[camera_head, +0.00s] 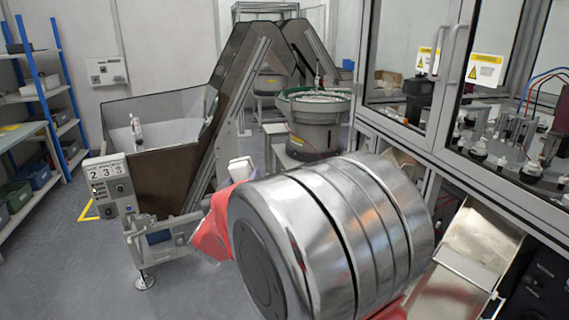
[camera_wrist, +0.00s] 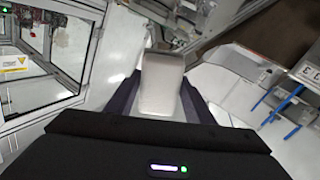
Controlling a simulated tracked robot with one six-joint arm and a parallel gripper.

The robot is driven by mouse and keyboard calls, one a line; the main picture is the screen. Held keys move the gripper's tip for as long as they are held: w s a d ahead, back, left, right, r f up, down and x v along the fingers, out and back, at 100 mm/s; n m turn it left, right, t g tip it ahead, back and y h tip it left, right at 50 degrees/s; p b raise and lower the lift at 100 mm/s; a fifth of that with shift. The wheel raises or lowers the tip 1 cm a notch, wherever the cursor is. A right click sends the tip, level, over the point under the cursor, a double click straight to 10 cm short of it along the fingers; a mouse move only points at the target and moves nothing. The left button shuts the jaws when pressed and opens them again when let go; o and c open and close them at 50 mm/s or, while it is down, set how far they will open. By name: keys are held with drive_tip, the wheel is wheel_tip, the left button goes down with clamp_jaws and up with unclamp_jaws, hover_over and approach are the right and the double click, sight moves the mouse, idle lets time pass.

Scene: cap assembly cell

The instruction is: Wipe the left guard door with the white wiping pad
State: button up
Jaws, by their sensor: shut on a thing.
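The white wiping pad (camera_wrist: 162,86) is between the two dark fingers of my gripper (camera_wrist: 160,98) in the wrist view. The fingers are shut on it, and it points away from the wrist. In the head view only a small pale part of the pad (camera_head: 240,168) shows behind my large silver arm link, which hides most of the gripper. The left guard door (camera_head: 400,65) is a framed glass door with a yellow warning label and a vertical handle, at the upper right of the head view. The pad is left of the door in that view, apart from it.
The right guard door (camera_head: 515,65) adjoins it, with machine fittings behind the glass. A metal chute (camera_head: 480,240) slopes below. A bowl feeder (camera_head: 313,118) and a hopper with conveyor (camera_head: 160,165) stand behind.

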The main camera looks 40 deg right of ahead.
drive_tip(key=w+a+f+n+t+y, duration=0.1)
drive_tip(key=a+f+n+y, duration=0.1)
drive_tip(key=a, duration=0.5)
drive_tip(key=w+a+f+n+t+y, duration=0.1)
drive_tip(key=a+f+n+t+y, duration=0.1)
drive_tip(key=a, duration=0.6)
drive_tip(key=w+a+f+n+t+y, duration=0.1)
drive_tip(key=a+f+y, duration=0.2)
drive_tip(key=a, duration=0.4)
drive_tip(key=shift+w+a+f+n+t+y, duration=0.3)
drive_tip(key=shift+w+a+f+n+y, duration=0.1)
drive_tip(key=shift+f, duration=0.5)
